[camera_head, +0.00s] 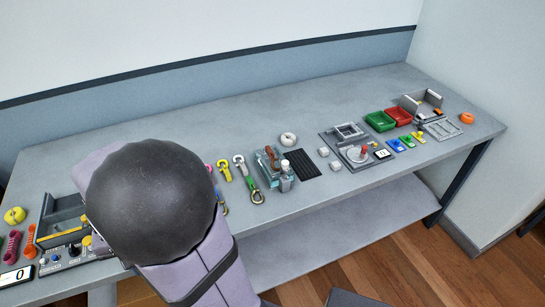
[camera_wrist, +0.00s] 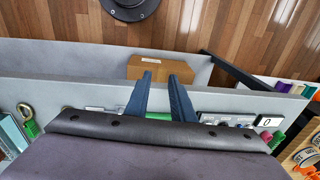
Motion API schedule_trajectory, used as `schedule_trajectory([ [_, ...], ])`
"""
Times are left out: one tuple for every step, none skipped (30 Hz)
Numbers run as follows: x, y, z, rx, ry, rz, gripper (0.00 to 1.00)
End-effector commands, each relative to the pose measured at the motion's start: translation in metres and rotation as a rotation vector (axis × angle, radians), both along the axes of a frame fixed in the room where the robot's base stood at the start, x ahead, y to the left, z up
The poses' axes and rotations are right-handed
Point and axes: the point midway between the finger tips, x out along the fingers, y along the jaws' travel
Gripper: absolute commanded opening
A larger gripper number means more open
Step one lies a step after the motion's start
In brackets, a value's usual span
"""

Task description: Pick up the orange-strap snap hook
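I cannot make out an orange-strap snap hook in either view; my arm covers part of the table in the head view. Near my arm there lie a yellow hook (camera_head: 224,171), a hook with a green strap (camera_head: 246,179) and a partly covered blue piece (camera_head: 225,209). The green-strap hook's brass end (camera_wrist: 25,110) also appears at the left of the wrist view. My gripper (camera_wrist: 160,76) has two dark blue fingers, apart with nothing seen between the tips. It is over the table's front edge in the wrist view and hidden in the head view.
A grey tray (camera_head: 47,214), a display reading 0 (camera_head: 16,277) and a panel with knobs (camera_head: 62,262) are left of my arm. A teal fixture (camera_head: 272,177) stands right of the hooks. A cardboard box (camera_wrist: 150,67) is below the table edge. The table's back is clear.

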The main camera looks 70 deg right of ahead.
Motion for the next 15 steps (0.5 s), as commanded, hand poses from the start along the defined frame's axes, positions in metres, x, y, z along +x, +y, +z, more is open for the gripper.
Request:
schedule_trajectory([
  [0.012,-0.027,0.006,0.015,-0.014,-0.194,0.22],
  [0.018,-0.043,0.009,0.025,-0.023,-0.314,0.22],
  [0.024,-0.066,0.012,0.040,-0.035,-0.475,0.22],
  [0.028,-0.083,0.015,0.052,-0.046,-0.597,0.22],
  [0.031,-0.101,0.017,0.063,-0.057,-0.717,0.22],
  [0.034,-0.126,0.021,0.081,-0.073,-0.877,0.22],
  [0.034,-0.145,0.023,0.095,-0.083,-0.998,0.22],
  [0.034,-0.164,0.025,0.109,-0.095,-1.119,0.22],
  [0.031,-0.190,0.027,0.130,-0.111,-1.278,0.22],
  [0.028,-0.210,0.029,0.146,-0.125,-1.396,0.22],
  [0.023,-0.231,0.031,0.163,-0.138,-1.515,0.22],
  [0.015,-0.257,0.033,0.188,-0.158,-1.673,0.22],
  [0.007,-0.277,0.035,0.208,-0.172,-1.790,0.22],
  [-0.001,-0.297,0.036,0.228,-0.187,-1.905,0.22],
  [-0.014,-0.321,0.038,0.257,-0.208,-2.052,0.22],
])
